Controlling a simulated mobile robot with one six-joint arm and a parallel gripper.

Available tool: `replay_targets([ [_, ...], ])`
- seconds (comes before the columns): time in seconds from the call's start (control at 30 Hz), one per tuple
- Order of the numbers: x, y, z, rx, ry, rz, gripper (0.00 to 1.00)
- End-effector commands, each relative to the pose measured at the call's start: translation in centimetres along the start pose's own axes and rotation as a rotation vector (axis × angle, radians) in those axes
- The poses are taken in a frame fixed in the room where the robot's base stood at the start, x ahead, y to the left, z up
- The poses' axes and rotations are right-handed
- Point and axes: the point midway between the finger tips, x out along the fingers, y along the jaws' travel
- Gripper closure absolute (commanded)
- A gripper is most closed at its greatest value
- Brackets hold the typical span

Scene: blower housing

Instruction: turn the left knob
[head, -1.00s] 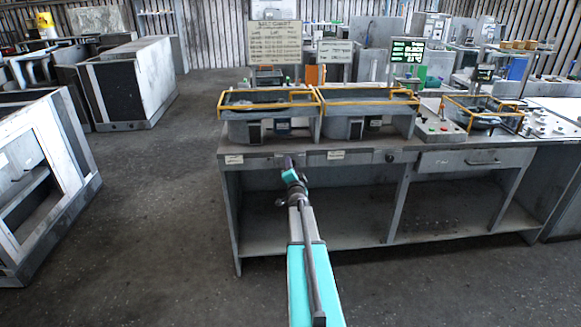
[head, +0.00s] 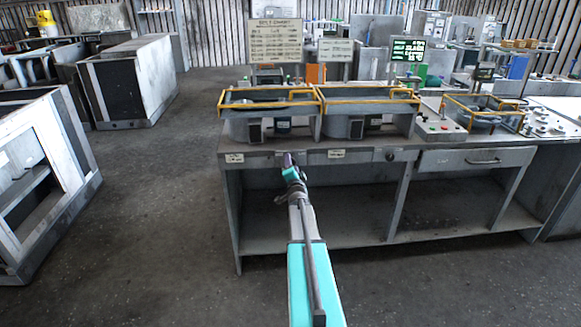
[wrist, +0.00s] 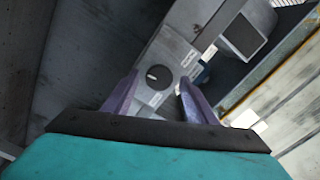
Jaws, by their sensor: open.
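The left knob (wrist: 158,73) is a dark round dial with a white pointer mark, set in the grey front panel of the bench. In the wrist view it shows between and beyond the two purple fingers of my gripper (wrist: 159,80), nearer the left finger. The fingers are apart with nothing held between them. I cannot tell whether they touch the knob. In the head view my gripper (head: 287,159) points at the bench front and hides the left knob. A second, right knob (head: 390,155) shows farther along the same panel.
The bench (head: 262,158) carries trays with yellow rims (head: 268,104). A drawer (head: 475,160) is to the right. A grey cabinet (head: 45,180) stands at the far left, with open floor (head: 150,220) between it and the bench.

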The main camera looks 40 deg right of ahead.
Motion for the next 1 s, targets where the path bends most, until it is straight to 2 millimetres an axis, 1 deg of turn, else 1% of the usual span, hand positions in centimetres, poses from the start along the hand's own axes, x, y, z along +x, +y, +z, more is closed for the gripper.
replay_targets([
  [0.17,-0.3,0.1,0.0,0.000,0.000,0.002,0.48],
  [0.37,-1.4,0.1,0.0,0.000,0.000,0.002,0.48],
  [1.0,-7.0,0.1,0.0,-0.001,0.000,0.001,0.48],
])
